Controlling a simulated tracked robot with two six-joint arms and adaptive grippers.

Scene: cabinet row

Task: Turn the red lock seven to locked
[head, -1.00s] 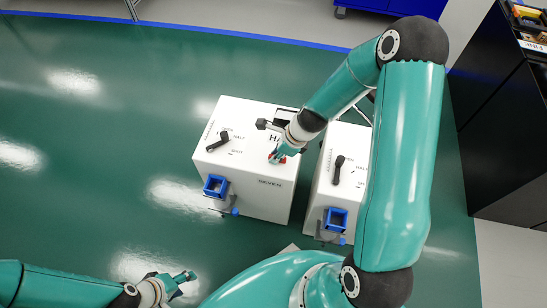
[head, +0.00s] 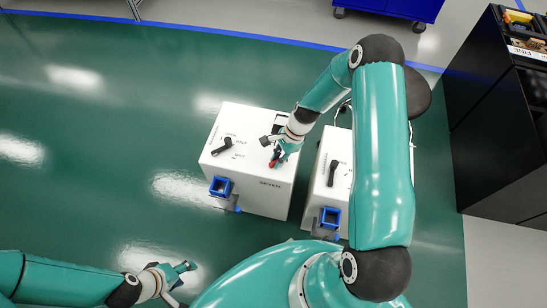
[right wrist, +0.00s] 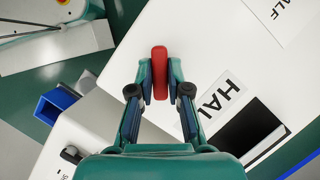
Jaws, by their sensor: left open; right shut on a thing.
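The white cabinet labelled SEVEN (head: 249,200) stands on the floor mid-view. The red lock (head: 273,163) is a small red handle on its top face; in the right wrist view it is a red bar (right wrist: 160,72) pointing up the picture. My right gripper (head: 275,158) is shut on the red lock, with a finger on each side of the bar (right wrist: 160,85). The lock's base and any marks under it are hidden by the gripper. My left gripper (head: 187,268) is open and empty over the floor at bottom left, away from the cabinet.
A black lever (head: 222,147) and a blue square holder (head: 221,186) are on the same cabinet. A second white cabinet (head: 322,190) with a black lever (head: 333,173) stands close at its right. A black cabinet (head: 497,115) stands far right. The green floor at left is clear.

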